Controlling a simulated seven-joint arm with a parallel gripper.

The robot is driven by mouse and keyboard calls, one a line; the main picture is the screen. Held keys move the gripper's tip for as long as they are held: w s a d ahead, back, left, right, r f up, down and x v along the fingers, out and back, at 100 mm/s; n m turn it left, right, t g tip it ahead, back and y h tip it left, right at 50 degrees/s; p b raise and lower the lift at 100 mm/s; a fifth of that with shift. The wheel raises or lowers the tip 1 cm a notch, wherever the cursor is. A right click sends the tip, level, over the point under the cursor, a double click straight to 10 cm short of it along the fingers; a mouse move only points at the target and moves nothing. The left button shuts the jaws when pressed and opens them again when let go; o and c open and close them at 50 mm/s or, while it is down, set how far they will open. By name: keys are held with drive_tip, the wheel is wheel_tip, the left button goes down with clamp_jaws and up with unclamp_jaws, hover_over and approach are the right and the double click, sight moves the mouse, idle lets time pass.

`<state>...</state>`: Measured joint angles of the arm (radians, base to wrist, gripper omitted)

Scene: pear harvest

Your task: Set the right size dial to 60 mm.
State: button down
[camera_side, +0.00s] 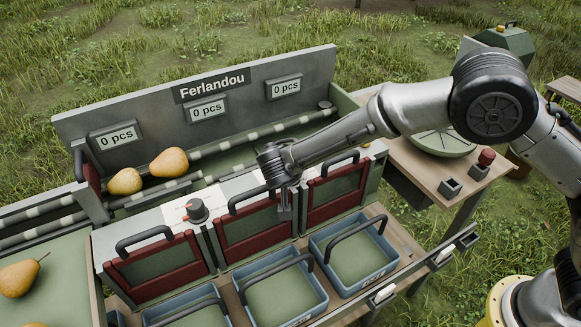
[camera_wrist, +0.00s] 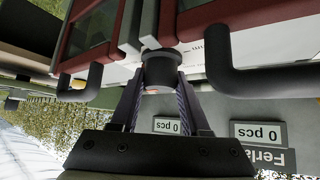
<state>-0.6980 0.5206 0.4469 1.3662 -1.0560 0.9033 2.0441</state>
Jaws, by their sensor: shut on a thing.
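The right size dial (camera_wrist: 160,64) is a dark round knob between two gate handles in the wrist view. My gripper (camera_wrist: 161,82) is shut on it, with one finger on each side. A small orange mark shows at the knob's lower edge. The scale and the dial's setting cannot be read. In the side view my gripper (camera_side: 284,182) is down at the sorter's front ledge, between the middle and right red gates, and hides the right dial.
Black gate handles (camera_wrist: 80,85) (camera_wrist: 262,80) stand close on both sides of my fingers. Blue crates (camera_side: 350,285) sit below the gates. Two pears (camera_side: 168,162) (camera_side: 125,181) lie on the sorter. Its back panel (camera_side: 250,92) has displays reading 0 pcs.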

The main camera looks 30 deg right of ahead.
drive_tip(key=n+y, duration=0.2)
drive_tip(key=n+t+y, duration=0.1)
drive_tip(key=n+y, duration=0.1)
drive_tip(key=n, duration=0.1)
drive_tip(key=shift+d+r+t, duration=0.1)
drive_tip(key=shift+t, duration=0.2)
drive_tip(key=n+y, duration=0.3)
drive_tip(key=n, duration=0.1)
drive_tip(key=shift+n+y, duration=0.3)
drive_tip(key=shift+n, duration=0.1)
drive_tip(key=n+g+y, duration=0.1)
drive_tip(key=n+y, duration=0.2)
drive_tip(key=n, duration=0.1)
drive_tip(key=shift+n+g, duration=0.3)
drive_tip(key=shift+g, duration=0.1)
drive_tip(key=shift+n+g+y, duration=1.1)
drive_tip(key=shift+n, duration=0.9)
drive_tip(key=shift+c, duration=1.9)
unclamp_jaws()
